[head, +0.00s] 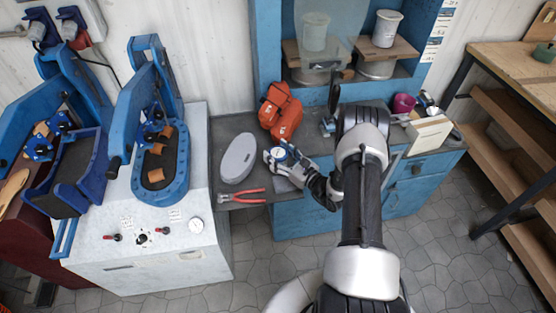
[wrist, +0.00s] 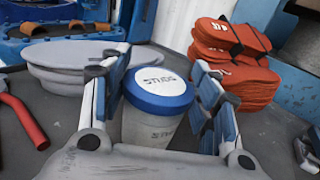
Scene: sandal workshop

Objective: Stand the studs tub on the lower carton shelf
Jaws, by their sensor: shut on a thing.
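The studs tub (wrist: 160,110) is a small grey tub with a blue rim and a white lid marked STUDS. It stands upright between the two blue-padded fingers of my gripper (wrist: 158,100) in the wrist view. My gripper is shut on it. In the head view my gripper (head: 284,163) is low over the grey bench, with the tub's lid (head: 280,153) just showing. I cannot tell whether the tub's base touches the bench. Brown carton shelves (head: 404,49) sit in the blue cabinet at the back, with pale tubs on and below them.
Orange sandal pieces (head: 281,110) are stacked behind the tub. A grey oval stack (head: 238,158) and red pliers (head: 243,196) lie to its left. A translucent panel (head: 329,36) hangs before part of the cabinet. A white box (head: 428,133) stands on the right bench.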

